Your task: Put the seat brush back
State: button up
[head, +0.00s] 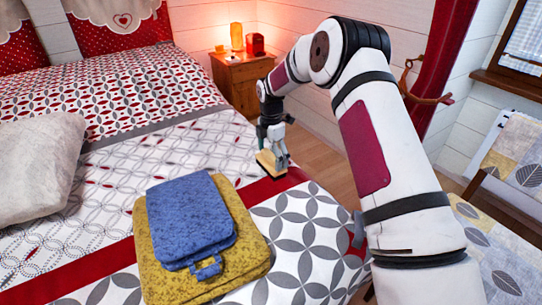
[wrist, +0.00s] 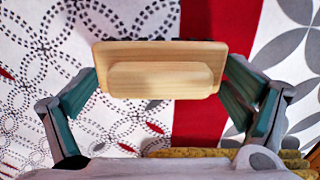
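The seat brush (head: 268,163) is a pale wooden block with a raised grip. In the head view it is at my fingertips, over the near right part of the bed, just beyond the folded towels. In the wrist view the brush (wrist: 160,72) spans the space between my two fingers, which meet its ends. My gripper (head: 273,150) is shut on it; the fingers also show in the wrist view (wrist: 160,88). A little of the dark underside shows along its far edge. I cannot tell whether it clears the bedspread.
A blue towel (head: 192,215) lies on a yellow towel (head: 150,265) on the bed (head: 215,155). A wooden nightstand (head: 238,78) with a lamp and a red box stands beyond. A chair with leaf-print cushions (head: 515,165) is at right. Floor shows between bed and chair.

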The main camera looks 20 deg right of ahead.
aim_at(271, 154)
notch_tip(271, 154, up, 13)
jog(key=p, duration=0.2)
jog(key=s+r+m+h, duration=0.1)
jog(key=s+r+m, duration=0.4)
jog(key=s+r, duration=0.65)
jog(key=s+r+m, duration=0.3)
jog(key=s+r, duration=0.1)
jog(key=s, duration=0.3)
jog(key=s+r+m, duration=0.3)
jog(key=s+r, duration=0.1)
jog(key=s, duration=0.3)
jog(key=s+f+m, duration=0.2)
jog(key=s+m, duration=0.3)
jog(key=s, duration=0.9)
jog(key=s+f+m, duration=0.2)
jog(key=s+m, duration=0.3)
jog(key=s, duration=0.8)
jog(key=shift+s+d+f+m+t+y, duration=0.25)
jog(key=shift+s+d+m+t+y, duration=0.05)
jog(key=shift+s+m+t+y, duration=0.1)
jog(key=shift+w, duration=0.1)
